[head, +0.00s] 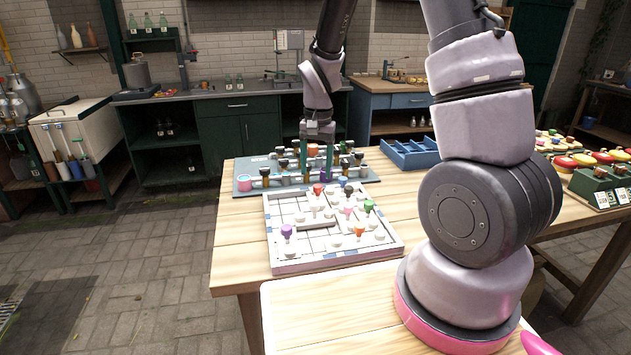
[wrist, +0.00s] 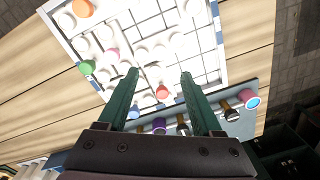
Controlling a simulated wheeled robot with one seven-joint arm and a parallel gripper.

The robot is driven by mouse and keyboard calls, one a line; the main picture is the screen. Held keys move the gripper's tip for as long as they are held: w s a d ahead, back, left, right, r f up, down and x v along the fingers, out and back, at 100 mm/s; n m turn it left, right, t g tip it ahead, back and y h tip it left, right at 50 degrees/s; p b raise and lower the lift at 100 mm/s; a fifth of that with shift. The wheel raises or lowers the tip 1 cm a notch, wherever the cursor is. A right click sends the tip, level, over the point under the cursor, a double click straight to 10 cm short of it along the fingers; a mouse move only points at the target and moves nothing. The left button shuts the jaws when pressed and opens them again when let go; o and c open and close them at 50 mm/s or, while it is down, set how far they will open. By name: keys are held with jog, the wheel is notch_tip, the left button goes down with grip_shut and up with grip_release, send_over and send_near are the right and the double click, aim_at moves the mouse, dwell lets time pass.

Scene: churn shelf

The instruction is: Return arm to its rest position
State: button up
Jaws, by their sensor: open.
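My gripper (head: 317,157) hangs pointing down over the back part of the table, near the far edge of the white board. In the wrist view my gripper (wrist: 157,75) has its two green fingers spread wide apart with nothing between them held. My arm comes down from the top of the head view. The white board (head: 283,262) carries several white knobs and several coloured pegs, among them a purple peg (head: 287,231) and a green peg (head: 368,206). A red peg (wrist: 162,91) shows between the fingers in the wrist view, below them.
A grey-blue tray (head: 245,188) with bottles stands behind the board. A blue divided tray (head: 410,154) is empty at the back right. A green rack (head: 600,186) and coloured round items stand far right. The wooden table (head: 228,240) has bare room left of the board.

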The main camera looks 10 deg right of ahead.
jog(key=shift+r, duration=0.3)
jog(key=s+d+r+t+y, duration=0.1)
jog(key=s+d+r+t, duration=0.1)
jog(key=r, duration=0.6)
jog(key=s+d+r+t, duration=0.1)
jog(key=s+d+r, duration=0.2)
jog(key=r, duration=0.6)
jog(key=s+d+r+n+t, duration=0.1)
jog(key=s+d+r+t, duration=0.2)
jog(key=s+r, duration=0.7)
jog(key=s+t, duration=0.1)
jog(key=s, duration=0.1)
jog(key=shift+s+r+y, duration=0.3)
jog(key=shift+r, duration=0.1)
